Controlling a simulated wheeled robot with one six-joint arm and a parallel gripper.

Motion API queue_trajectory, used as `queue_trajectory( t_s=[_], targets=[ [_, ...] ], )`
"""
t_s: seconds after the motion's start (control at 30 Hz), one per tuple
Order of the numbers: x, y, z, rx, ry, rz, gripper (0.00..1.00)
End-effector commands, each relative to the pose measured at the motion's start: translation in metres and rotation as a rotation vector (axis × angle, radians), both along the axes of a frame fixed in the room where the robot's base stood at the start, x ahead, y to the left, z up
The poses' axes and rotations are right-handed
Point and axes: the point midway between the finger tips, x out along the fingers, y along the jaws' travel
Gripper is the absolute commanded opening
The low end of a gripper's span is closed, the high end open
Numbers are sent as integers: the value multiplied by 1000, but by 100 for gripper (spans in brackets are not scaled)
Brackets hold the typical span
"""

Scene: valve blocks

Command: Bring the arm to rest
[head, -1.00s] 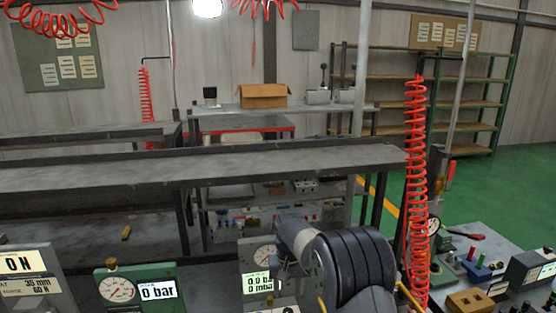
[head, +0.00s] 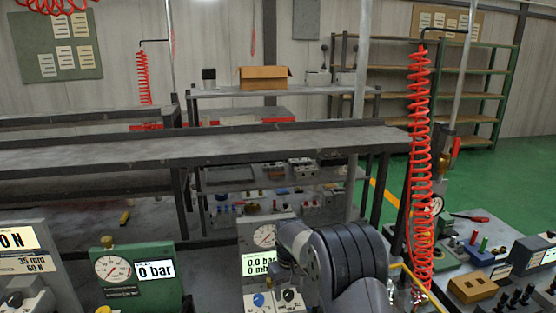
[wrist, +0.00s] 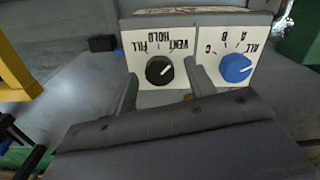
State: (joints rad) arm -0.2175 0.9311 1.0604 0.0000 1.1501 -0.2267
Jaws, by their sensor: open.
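My arm rises at the bottom middle of the head view, in front of a grey panel (head: 262,299) with a gauge and a display reading 0.0 bar. Beyond the fingertips is the panel's face, upside down, with a black knob (wrist: 160,70) marked FILL, HOLD and VENT and a blue knob (wrist: 235,67) marked ALL, A, B and C. The black knob shows between the fingers; I cannot tell whether they touch it. In the head view my arm hides the gripper.
A green gauge block (head: 139,285) reading 0 bar and a grey unit (head: 30,250) reading 0 N stand to the left. A red coiled hose (head: 420,150) hangs at the right, above a side bench with a brown block (head: 472,288). A long grey shelf (head: 200,148) crosses behind.

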Motion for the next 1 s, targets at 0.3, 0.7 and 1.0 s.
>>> queue_trajectory(
  t_s=[0.3, 0.7, 1.0],
  targets=[
    [0, 0, 1, 0, 1, 265, 52],
    [1, 1, 39, 0, -5, 433, 52],
    [0, 0, 74, 0, -1, 431, 52]
  ],
)
